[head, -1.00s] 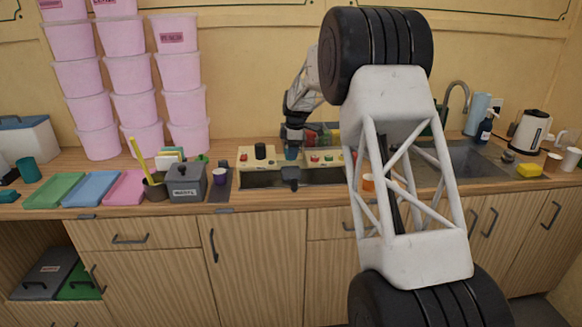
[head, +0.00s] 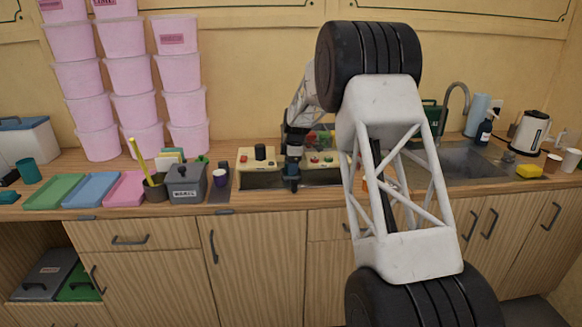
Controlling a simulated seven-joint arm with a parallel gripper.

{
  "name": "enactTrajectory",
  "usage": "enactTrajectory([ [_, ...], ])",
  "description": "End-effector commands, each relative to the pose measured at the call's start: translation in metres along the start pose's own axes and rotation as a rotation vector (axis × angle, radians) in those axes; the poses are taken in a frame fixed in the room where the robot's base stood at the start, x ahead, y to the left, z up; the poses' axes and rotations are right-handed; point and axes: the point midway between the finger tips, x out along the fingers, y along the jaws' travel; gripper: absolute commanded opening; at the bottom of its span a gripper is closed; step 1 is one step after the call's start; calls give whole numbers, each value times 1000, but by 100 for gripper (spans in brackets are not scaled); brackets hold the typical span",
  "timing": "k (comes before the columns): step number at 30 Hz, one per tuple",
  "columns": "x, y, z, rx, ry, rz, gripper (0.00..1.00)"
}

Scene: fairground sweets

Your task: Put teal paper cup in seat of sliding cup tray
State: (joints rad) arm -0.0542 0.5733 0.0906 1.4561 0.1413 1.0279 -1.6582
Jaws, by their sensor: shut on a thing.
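My gripper (head: 293,163) is at the middle of the counter, in front of the cream machine, pointing down. It is shut on a small dark teal cup (head: 294,152), which is mostly covered by the fingers and hard to make out. The sliding cup tray appears to be the grey part low in the machine's middle, with a dark handle (head: 291,186) at its front. The gripper is right over or at this tray; I cannot tell whether the cup touches it. The seat is hidden. Another teal cup (head: 27,170) stands at the far left.
My arm covers the counter to the right.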

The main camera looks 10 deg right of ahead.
Motion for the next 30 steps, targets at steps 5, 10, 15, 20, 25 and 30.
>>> enactTrajectory([
  [5,4,0,0,0,0,0,33],
  [10,4,0,0,0,0,0,33],
  [15,6,0,1,0,0,0,33],
  [20,6,0,1,0,0,0,66],
  [25,6,0,1,-1,0,0,66],
  [30,4,0,0,0,0,1,66],
])
